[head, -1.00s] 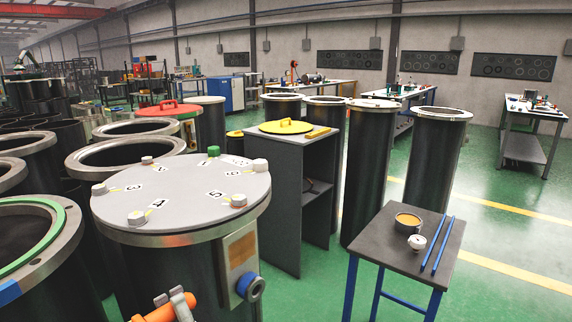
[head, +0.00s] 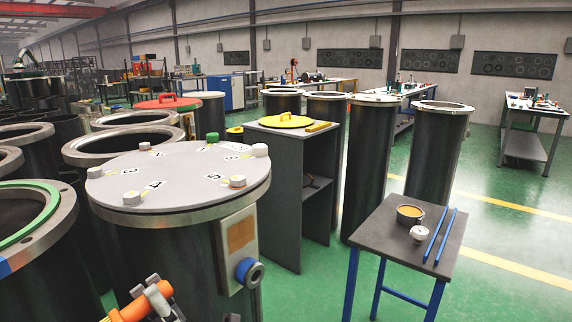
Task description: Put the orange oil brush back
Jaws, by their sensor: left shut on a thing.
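An orange cylindrical piece (head: 132,310), which looks like the orange oil brush, shows at the bottom left edge, tilted. My left gripper (head: 160,298) is shut on it, with pale finger parts around the orange. It is low in front of the big dark cylinder with the grey numbered lid (head: 180,185). The brush's lower end is out of the picture. A small tin with orange-brown content (head: 410,213) stands on the small dark table (head: 390,245) at the right. My right gripper is not clearly seen.
A grey stand (head: 290,200) bears a yellow lid (head: 285,121).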

